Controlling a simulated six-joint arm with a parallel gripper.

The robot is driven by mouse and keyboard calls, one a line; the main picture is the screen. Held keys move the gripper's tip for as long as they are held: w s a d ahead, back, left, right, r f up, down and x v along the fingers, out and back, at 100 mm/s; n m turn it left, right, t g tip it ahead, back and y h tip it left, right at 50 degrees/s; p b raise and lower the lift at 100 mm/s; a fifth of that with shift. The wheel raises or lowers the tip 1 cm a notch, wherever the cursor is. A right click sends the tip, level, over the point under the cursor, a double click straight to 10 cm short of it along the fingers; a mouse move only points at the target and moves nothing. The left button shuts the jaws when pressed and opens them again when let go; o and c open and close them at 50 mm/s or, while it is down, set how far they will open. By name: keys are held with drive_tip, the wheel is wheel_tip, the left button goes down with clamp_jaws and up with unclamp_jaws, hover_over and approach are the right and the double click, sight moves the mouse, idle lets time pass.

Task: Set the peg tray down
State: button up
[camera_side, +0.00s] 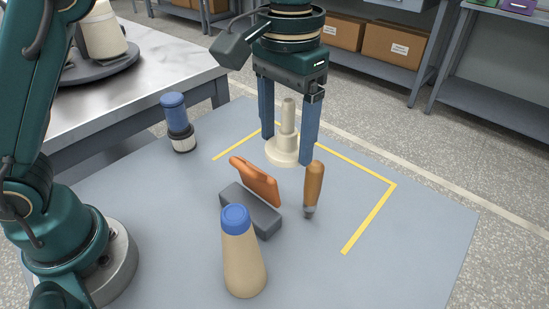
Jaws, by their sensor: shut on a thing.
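The peg tray (286,150) is a cream round base with a stepped post standing up from its middle. It is upright inside the yellow tape marking. My gripper (287,150) points straight down over it, with one blue-grey finger on each side, and is shut on the tray's base. The post stands between the fingers, below the palm. The base is at or very near the mat; I cannot tell whether it touches. The far finger's tip is partly hidden by the tray.
An orange piece (256,181) leans by a grey block (250,211). A blue-capped tan bottle (242,262) is nearer. A blue-topped container (177,121) stands left. The mat (420,225) is clear at right.

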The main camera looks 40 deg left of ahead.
drive_tip(key=s+a+r+n, duration=0.1)
drive_tip(key=a+n, duration=0.1)
drive_tip(key=a, duration=0.8)
drive_tip(key=n, duration=0.5)
hover_over(255, 152)
wheel_tip(255, 152, down, 13)
drive_tip(key=shift+s+r, duration=0.1)
drive_tip(key=shift+r, duration=0.05)
drive_tip(key=shift+f, duration=2.1)
drive_tip(key=shift+f, duration=0.1)
